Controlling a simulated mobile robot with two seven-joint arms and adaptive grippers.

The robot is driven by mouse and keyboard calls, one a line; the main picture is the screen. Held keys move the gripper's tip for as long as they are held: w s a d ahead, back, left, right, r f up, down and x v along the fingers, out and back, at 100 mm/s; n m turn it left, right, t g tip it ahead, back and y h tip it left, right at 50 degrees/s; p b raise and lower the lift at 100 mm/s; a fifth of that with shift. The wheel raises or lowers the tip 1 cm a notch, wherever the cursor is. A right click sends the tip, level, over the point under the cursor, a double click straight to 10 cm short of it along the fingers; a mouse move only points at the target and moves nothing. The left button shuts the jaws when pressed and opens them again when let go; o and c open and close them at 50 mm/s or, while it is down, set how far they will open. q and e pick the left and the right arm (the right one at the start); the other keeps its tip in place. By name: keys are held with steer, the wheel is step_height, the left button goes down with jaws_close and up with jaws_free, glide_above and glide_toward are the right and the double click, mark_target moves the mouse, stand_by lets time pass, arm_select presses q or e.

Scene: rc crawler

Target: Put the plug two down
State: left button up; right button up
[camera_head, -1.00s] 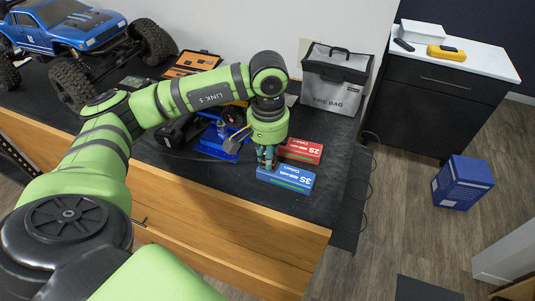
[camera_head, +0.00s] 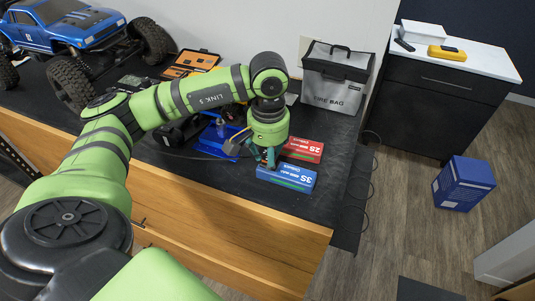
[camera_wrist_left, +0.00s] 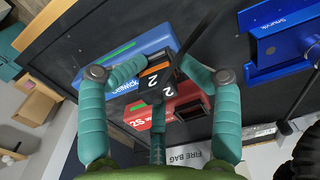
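Plug two is a small black and orange block marked "2" (camera_wrist_left: 153,84), with a dark cable rising from it in the left wrist view. My left gripper (camera_wrist_left: 160,70) has its teal fingertips closed against both sides of it. In the head view my left gripper (camera_head: 270,159) hangs just behind the blue 3S battery box (camera_head: 287,178) and left of the red 2S battery box (camera_head: 304,150). The plug is too small to make out there. The plug appears over the boxes in the wrist view; whether it touches them I cannot tell. My right gripper is out of view.
A blue tool stand (camera_head: 214,145) is left of my left gripper. A grey fire bag (camera_head: 336,80) stands behind the boxes. A blue crawler (camera_head: 68,32) fills the far left. Bare black mat (camera_head: 320,195) lies at the bench's right front.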

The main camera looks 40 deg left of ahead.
arm_select(q)
steer(key=shift+s+f, duration=0.15)
steer(key=shift+r+p, duration=0.6)
steer(key=shift+p, duration=0.2)
steer(key=shift+r, duration=0.3)
steer(key=r+b, duration=0.1)
steer(key=r, duration=0.1)
steer(key=r+b, duration=0.1)
steer(key=r, duration=0.1)
steer(key=r+b, duration=0.1)
steer(key=r, duration=0.1)
steer(key=shift+w, duration=0.25)
steer(key=shift+r, duration=2.9)
steer(key=shift+s+f, duration=0.1)
